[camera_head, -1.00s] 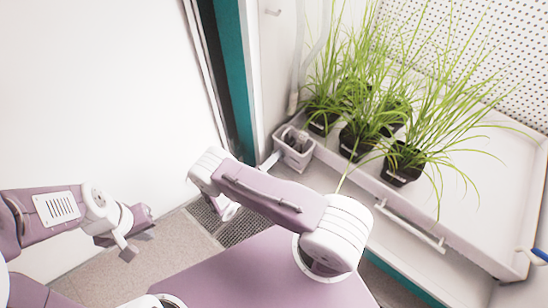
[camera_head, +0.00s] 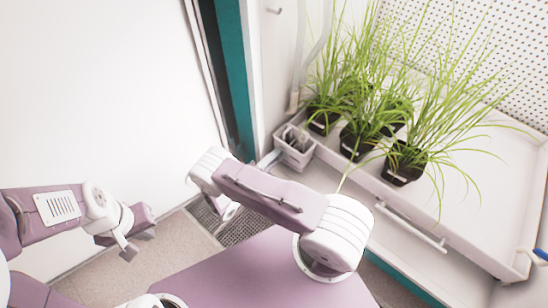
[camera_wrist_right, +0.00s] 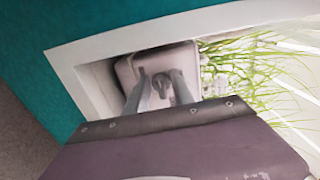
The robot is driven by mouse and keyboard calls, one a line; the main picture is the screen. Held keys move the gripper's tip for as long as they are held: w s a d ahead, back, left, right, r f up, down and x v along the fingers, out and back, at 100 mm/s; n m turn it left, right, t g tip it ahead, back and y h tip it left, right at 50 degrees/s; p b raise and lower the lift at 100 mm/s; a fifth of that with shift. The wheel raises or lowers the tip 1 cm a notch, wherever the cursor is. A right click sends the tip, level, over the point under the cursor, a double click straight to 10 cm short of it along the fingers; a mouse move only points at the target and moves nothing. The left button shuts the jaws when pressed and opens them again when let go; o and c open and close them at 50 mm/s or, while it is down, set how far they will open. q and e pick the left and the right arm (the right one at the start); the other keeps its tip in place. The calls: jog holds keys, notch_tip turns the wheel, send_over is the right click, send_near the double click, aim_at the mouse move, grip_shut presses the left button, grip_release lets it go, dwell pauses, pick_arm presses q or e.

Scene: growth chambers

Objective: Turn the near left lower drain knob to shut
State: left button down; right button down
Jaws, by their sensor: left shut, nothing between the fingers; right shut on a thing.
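In the right wrist view, a small grey knob (camera_wrist_right: 161,85) sits in front of a pale rounded box (camera_wrist_right: 152,62) set within a white frame. My right gripper (camera_wrist_right: 160,80) has one finger on each side of the knob and is shut on it. The knob's exact angle is hard to read. In the head view my right arm reaches to the tray's near left corner, and its own links hide most of the hand and the knob. My left gripper (camera_head: 137,246) is shut and empty, over the floor at the left, away from everything.
A white tray (camera_head: 455,222) holds several black pots of long grass (camera_head: 402,165). A small grey caddy (camera_head: 293,150) hangs at its left corner. A teal post (camera_head: 236,85) stands beside it. A white bar handle (camera_head: 412,228) runs along the tray front. A floor grate (camera_head: 243,226) lies below.

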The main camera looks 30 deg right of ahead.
jog(key=shift+f, duration=0.1)
jog(key=c, duration=1.5)
grip_release()
jog(key=shift+a, duration=0.1)
jog(key=p+v, duration=0.2)
jog(key=v, duration=0.7)
jog(key=shift+p, duration=0.4)
